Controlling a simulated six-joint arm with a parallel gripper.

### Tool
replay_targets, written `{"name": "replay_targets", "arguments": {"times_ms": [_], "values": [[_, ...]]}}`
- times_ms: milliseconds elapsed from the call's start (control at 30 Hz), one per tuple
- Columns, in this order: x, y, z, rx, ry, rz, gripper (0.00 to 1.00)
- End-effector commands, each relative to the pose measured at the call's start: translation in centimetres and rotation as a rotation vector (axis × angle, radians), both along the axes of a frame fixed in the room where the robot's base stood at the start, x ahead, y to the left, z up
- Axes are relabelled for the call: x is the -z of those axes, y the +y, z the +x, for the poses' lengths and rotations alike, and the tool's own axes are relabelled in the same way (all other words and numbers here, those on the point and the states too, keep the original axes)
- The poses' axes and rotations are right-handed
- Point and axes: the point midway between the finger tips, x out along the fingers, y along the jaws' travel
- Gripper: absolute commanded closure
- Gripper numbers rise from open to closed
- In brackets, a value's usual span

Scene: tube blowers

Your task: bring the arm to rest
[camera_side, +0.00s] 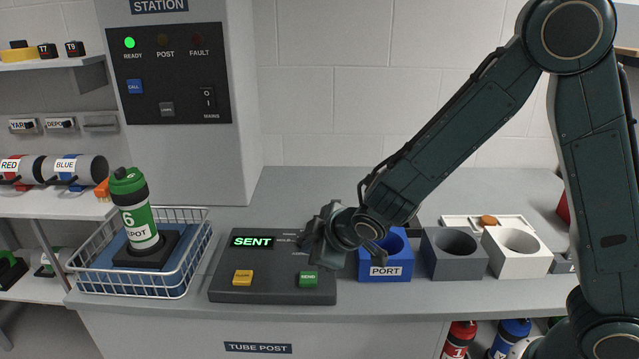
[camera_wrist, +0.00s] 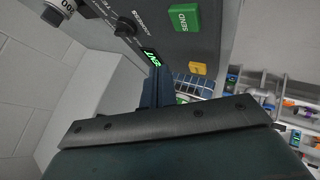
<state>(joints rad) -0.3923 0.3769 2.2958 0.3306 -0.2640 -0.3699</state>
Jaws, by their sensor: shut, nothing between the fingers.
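My gripper (camera_side: 308,241) hangs over the right part of the dark control console (camera_side: 228,284) in the side view, above the green SEND button (camera_side: 308,279) and apart from it. Its shut, empty fingers (camera_wrist: 160,88) show in the wrist view. My arm reaches in from the right with its elbow raised. The console display (camera_side: 252,242) reads SENT in green. The yellow button (camera_side: 242,277) sits at the console's left. In the wrist view the SEND button (camera_wrist: 185,18) and the yellow button (camera_wrist: 198,69) also show.
A blue PORT holder (camera_side: 386,272) stands right of the gripper, with grey (camera_side: 455,265) and white (camera_side: 517,262) holders beyond. A wire basket (camera_side: 135,287) at left holds a green capsule (camera_side: 138,210), upright and slightly tilted. The station panel's READY lamp (camera_side: 129,43) is lit green.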

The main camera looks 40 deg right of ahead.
Motion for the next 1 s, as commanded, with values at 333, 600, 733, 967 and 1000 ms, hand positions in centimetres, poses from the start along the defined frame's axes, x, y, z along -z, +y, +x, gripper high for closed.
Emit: {"name": "replay_targets", "arguments": {"times_ms": [333,600,733,967,1000], "values": [[-0.4,-0.2,-0.1,0.009,0.002,0.007,1.00],[-3.1,-2.0,-1.7,0.086,0.028,0.067,1.00],[-5.1,-3.3,-3.2,0.145,0.052,0.117,1.00],[-8.5,-5.5,-6.7,0.247,0.098,0.208,1.00],[-9.0,-5.8,-7.4,0.263,0.106,0.223,1.00]]}}
